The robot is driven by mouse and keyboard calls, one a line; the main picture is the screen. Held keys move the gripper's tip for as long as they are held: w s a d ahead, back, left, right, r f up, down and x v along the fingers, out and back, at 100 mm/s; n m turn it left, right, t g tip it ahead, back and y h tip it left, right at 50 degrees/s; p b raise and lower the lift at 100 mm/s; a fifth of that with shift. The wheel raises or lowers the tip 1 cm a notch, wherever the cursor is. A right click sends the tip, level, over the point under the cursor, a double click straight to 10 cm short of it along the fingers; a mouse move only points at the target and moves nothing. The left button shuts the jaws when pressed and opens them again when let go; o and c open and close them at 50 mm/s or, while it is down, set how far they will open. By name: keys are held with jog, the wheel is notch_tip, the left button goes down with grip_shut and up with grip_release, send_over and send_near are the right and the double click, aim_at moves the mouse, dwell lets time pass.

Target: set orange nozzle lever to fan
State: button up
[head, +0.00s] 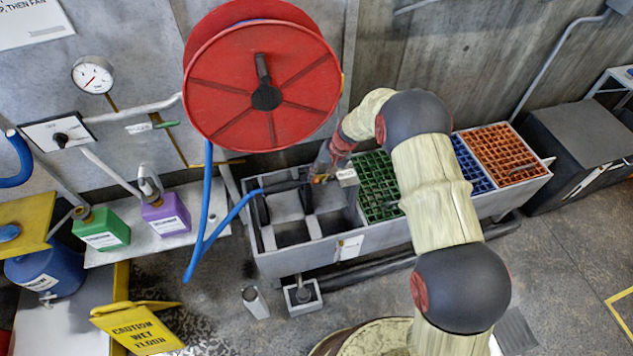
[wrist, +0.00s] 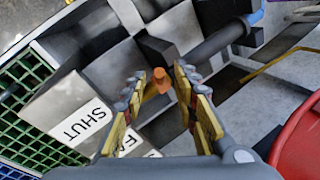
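The orange nozzle lever (wrist: 158,78) shows in the wrist view between the tips of my gripper (wrist: 163,84). The two yellow-padded fingers stand apart, one on each side of it, with no clear contact. A grey nozzle barrel (wrist: 215,45) runs from near the lever to a blue hose end. A pale block beside the lever carries a SHUT label (wrist: 80,124) and a second label (wrist: 130,143) beginning FA, partly hidden by a finger. I cannot tell which label the lever points to. In the head view the lever (head: 319,179) is a small orange spot below my gripper (head: 322,168).
The nozzle lies over a grey trough (head: 300,258) with green (head: 372,205), blue and orange grates. A red hose reel (head: 232,90) hangs close on the left with its blue hose (head: 204,205) hanging down. A yellow wet-floor sign (head: 137,327) is at lower left.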

jog(key=shift+b+x, duration=0.3)
jog(key=shift+x, duration=1.2)
jog(key=shift+c, duration=1.3)
grip_shut()
jog(key=shift+s+d+f, duration=0.1)
